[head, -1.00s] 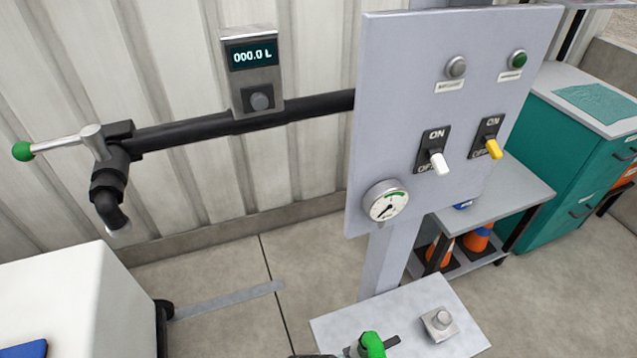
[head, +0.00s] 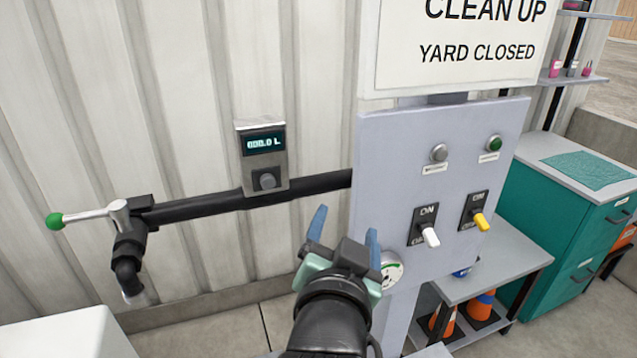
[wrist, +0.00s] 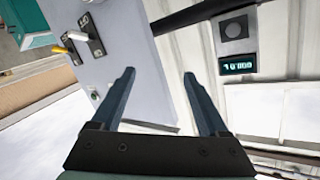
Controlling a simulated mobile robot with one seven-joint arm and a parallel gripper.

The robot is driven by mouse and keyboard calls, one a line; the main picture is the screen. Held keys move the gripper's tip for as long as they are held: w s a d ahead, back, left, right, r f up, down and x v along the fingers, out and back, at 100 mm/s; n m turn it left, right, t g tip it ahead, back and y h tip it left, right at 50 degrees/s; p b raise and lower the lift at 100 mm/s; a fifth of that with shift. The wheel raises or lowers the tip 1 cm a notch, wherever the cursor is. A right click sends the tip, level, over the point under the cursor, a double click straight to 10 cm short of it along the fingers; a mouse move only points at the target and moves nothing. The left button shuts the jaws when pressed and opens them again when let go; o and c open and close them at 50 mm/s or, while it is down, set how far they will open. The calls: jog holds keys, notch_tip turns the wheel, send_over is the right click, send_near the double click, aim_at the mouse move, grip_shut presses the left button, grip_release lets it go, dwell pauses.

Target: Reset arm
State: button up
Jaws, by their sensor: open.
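My gripper (head: 345,232) is in the lower middle of the head view, its two blue fingers raised and spread apart. It is open and empty, in front of the wall and at the left edge of the grey switch panel (head: 455,130). It partly covers the round gauge (head: 392,270) there. In the wrist view my gripper (wrist: 158,78) also shows apart fingers with nothing between them. The panel (wrist: 140,60) is on the left there, and the meter (wrist: 235,40) is at the upper right, upside down.
The black pipe (head: 215,205) runs along the wall with a display meter (head: 262,160) and a green-knobbed tap lever (head: 85,215). The panel carries a white switch (head: 430,237) and a yellow switch (head: 480,221). A grey table (head: 500,262) and a teal cabinet (head: 560,190) stand at the right.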

jog(key=s+a+r+n+t+y, duration=0.1)
jog(key=s+r+t, duration=0.3)
jog(key=r, duration=0.7)
jog(key=s+a+r+n+t+p, duration=0.1)
jog(key=s+r+n+t, duration=0.2)
jog(key=r, duration=0.8)
jog(key=s+a+r+n+t+y+p, duration=0.1)
jog(key=s+r+t, duration=0.3)
jog(key=r, duration=0.7)
jog(key=s+n, duration=0.1)
jog(key=s, duration=0.1)
jog(key=shift+s+a+r+t+y, duration=0.3)
jog(key=shift+s+r, duration=0.05)
jog(key=shift+r, duration=0.05)
